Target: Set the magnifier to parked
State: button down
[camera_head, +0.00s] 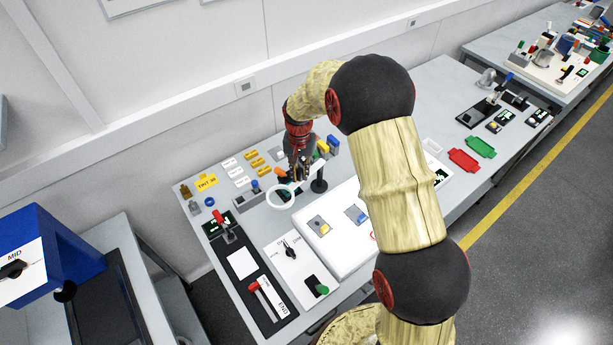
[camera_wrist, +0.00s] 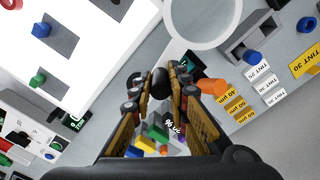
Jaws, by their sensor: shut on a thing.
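The magnifier's white ring (camera_head: 269,203) is over the table near the left edge of the white lit panel, beside a short black post (camera_head: 319,182). In the wrist view the ring (camera_wrist: 206,46) is at the top, just beyond my fingertips. My gripper (camera_head: 298,177) is low at the magnifier; in the wrist view its fingertips (camera_wrist: 160,84) close around a round black knob (camera_wrist: 160,78) beside the ring. The fingers hide how the knob joins the ring. An orange piece (camera_wrist: 212,87) shows beside the right finger.
The white panel (camera_head: 340,243) lies right of the magnifier. Tint and shim cards (camera_head: 207,182) and a grey block with a blue knob (camera_head: 250,196) are close on the left. A red-handled lever (camera_head: 222,222) stands at front left. Red and green trays (camera_head: 463,160) lie far right.

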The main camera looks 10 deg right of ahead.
jog(key=shift+w+a+m, duration=0.3)
jog(key=shift+w+m, duration=0.2)
jog(key=shift+m, duration=0.15)
jog(key=shift+w+a+m, duration=0.25)
jog(key=shift+w+m, duration=0.2)
jog(key=shift+m, duration=0.2)
jog(key=shift+w+r, duration=0.1)
jog(key=c, duration=1.9)
grip_release()
